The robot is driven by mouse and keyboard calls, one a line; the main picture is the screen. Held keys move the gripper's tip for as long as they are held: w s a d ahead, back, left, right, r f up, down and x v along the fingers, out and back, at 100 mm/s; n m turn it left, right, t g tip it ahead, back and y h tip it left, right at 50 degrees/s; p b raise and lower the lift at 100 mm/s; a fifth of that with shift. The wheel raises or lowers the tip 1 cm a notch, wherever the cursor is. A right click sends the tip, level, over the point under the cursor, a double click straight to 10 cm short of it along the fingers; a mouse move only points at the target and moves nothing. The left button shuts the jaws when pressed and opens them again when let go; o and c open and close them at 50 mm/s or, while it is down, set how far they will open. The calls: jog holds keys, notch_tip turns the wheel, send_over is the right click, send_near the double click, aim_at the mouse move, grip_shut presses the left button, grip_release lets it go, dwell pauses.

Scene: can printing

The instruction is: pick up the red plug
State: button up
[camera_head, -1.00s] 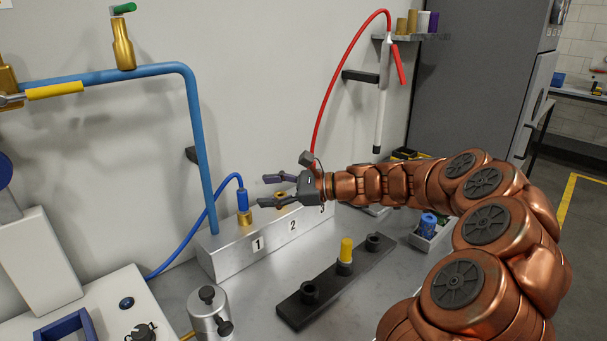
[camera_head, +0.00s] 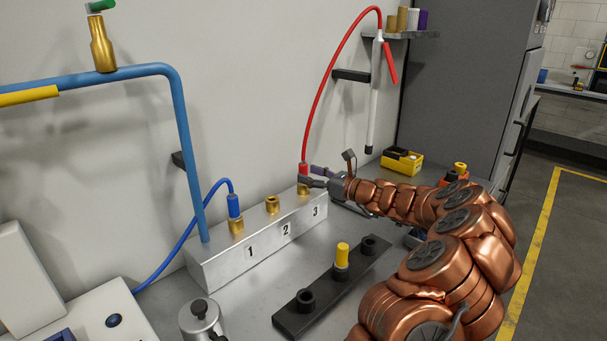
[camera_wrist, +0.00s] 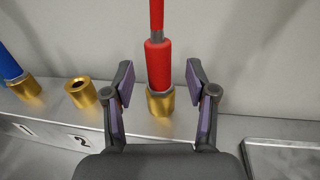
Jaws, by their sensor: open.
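The red plug (camera_head: 303,168) stands upright in the brass socket at number 3 on the grey block (camera_head: 215,268); a red hose rises from it. In the wrist view the red plug (camera_wrist: 158,66) is upright in its brass socket (camera_wrist: 160,102), between the two fingers in the picture. My gripper (camera_head: 306,176) is open beside the plug, and also shows in the wrist view (camera_wrist: 161,82) with a gap on each side of the plug. Whether the fingertips reach level with the plug in depth is hard to tell.
A blue plug (camera_head: 234,206) sits in socket 1; brass socket 2 (camera_head: 272,204) is empty. A black rack (camera_head: 318,297) with a yellow plug (camera_head: 342,255) lies in front. A yellow-and-black box (camera_head: 402,161) stands at the back right. The wall is close behind.

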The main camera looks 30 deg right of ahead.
jog(key=shift+x, duration=1.5)
grip_shut()
